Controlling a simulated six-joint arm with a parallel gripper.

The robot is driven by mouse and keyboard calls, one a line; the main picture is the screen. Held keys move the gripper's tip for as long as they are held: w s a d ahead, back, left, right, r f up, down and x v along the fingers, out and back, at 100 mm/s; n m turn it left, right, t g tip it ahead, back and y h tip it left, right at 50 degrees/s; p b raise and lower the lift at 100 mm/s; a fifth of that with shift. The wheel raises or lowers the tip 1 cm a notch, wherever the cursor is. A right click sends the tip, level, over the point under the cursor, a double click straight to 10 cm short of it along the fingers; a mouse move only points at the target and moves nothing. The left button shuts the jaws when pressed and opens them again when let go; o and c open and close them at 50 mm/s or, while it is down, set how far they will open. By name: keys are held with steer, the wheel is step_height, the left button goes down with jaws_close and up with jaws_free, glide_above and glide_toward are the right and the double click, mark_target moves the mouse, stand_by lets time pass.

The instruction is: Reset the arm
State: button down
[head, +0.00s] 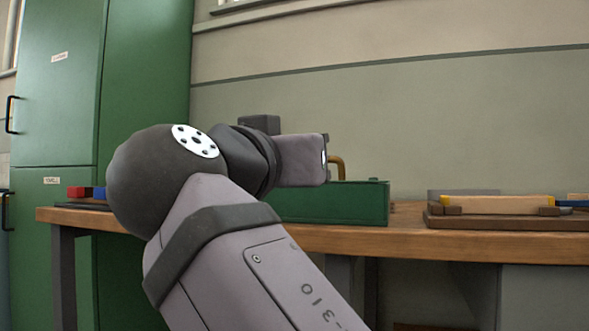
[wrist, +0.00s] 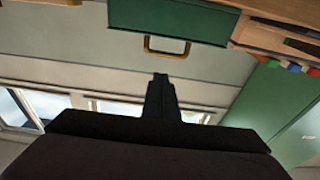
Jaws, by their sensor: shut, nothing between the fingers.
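My gripper (wrist: 161,78) shows in the wrist view as dark fingers close together, with nothing between them. It is up in the air, apart from the bench and the objects on it. In the head view my arm rises from the bottom, bends at a round dark joint, and its wrist points right in front of the wall. The fingertips cannot be made out there.
A wooden workbench (head: 480,243) spans the back. On it stand a green box (head: 345,203) with a brass handle (wrist: 166,47), a wooden block on a tray (head: 500,223) at right, and small coloured blocks (head: 80,192) at left. A green cabinet (head: 60,90) stands at left.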

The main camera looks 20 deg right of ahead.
steer(key=shift+s+a+f, duration=0.25)
steer(key=shift+s, duration=0.05)
